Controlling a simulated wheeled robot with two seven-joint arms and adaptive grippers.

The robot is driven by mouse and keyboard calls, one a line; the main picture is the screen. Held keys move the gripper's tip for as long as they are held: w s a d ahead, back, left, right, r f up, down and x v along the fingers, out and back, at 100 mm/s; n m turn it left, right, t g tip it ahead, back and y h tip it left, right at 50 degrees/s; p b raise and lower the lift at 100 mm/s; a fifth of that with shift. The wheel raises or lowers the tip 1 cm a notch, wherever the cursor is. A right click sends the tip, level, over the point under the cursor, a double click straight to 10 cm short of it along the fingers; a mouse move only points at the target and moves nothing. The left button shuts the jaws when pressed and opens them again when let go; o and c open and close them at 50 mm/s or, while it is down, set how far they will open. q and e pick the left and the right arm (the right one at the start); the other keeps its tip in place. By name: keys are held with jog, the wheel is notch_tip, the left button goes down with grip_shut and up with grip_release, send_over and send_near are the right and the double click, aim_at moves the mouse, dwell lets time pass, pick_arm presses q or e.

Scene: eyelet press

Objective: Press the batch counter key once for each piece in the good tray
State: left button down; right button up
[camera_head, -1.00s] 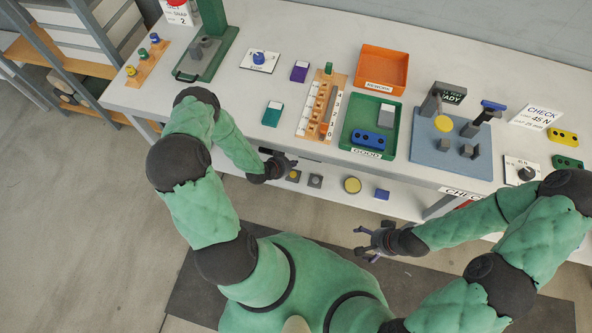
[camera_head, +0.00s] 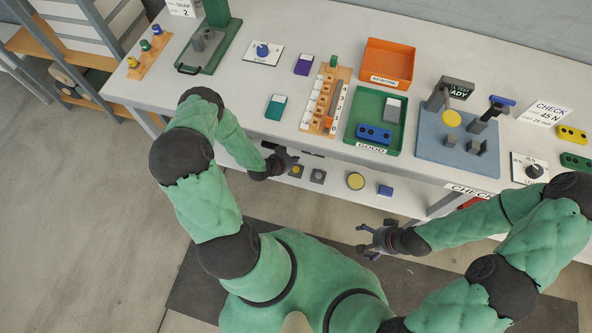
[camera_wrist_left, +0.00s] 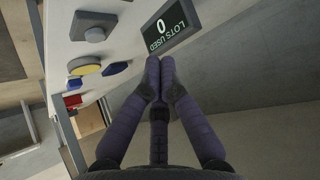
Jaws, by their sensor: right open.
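The green good tray (camera_head: 350,117) is on the table, its label reading GOOD. A blue piece with two dark holes (camera_head: 373,134) lies at its front, and a grey-and-white block (camera_head: 393,108) stands behind. My left gripper (camera_head: 287,160) is at the table's front edge, left of the tray and apart from it. My right gripper (camera_head: 367,240) is open and empty in front of the table. I cannot identify the batch counter key.
An orange rework tray (camera_head: 388,62) is behind the good tray. A wooden rack (camera_head: 325,100) stands left of it, a blue fixture plate (camera_head: 455,150) right. Below the tabletop are a yellow disc (camera_head: 355,181) and a blue block (camera_head: 385,191). The floor in front is clear.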

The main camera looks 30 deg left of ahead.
pick_arm(q)
jog(key=b, duration=0.3)
send_over(297, 167)
jog(key=s, duration=0.2)
jog(key=f, duration=0.5)
jog(key=shift+w+a, duration=0.15)
jog(key=shift+a, duration=0.05)
jog(key=shift+f+b, duration=0.55)
jog(key=shift+b, duration=0.1)
jog(key=shift+f+b, duration=0.4)
jog(key=shift+b, duration=0.05)
jog(key=shift+f+b, duration=0.45)
jog(key=shift+f, duration=0.05)
dwell(0.7)
jog(key=shift+r, duration=0.2)
jog(key=shift+r+p, duration=0.7)
jog(key=shift+r, duration=0.05)
